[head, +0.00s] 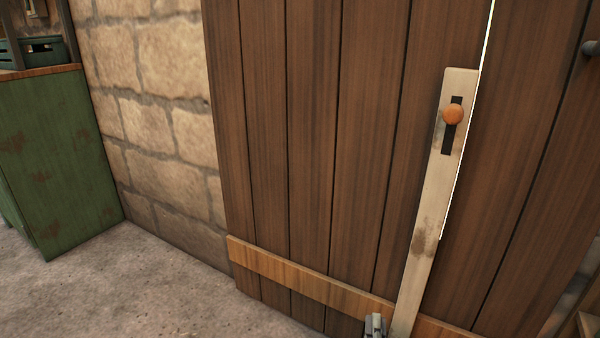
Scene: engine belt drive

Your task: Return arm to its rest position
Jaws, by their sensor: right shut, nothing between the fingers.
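My right gripper (375,325) shows only as a small grey tip at the bottom edge, just left of the lower end of a pale bar. It is shut and empty. The rest of my right arm is out of view, and my left gripper is not in view. The long worn pale bar (432,200) stands slightly tilted in front of the wooden doors. Near its top is a dark slot (447,145) with an orange round knob (453,114) over it. Whether the gripper touches the bar cannot be told.
Brown plank doors (310,130) fill the middle and right, with a bright narrow gap between them. A lighter wooden rail (300,278) crosses low. A stone wall (150,120) and a green cabinet (60,160) stand at left. The floor (140,285) at lower left is clear.

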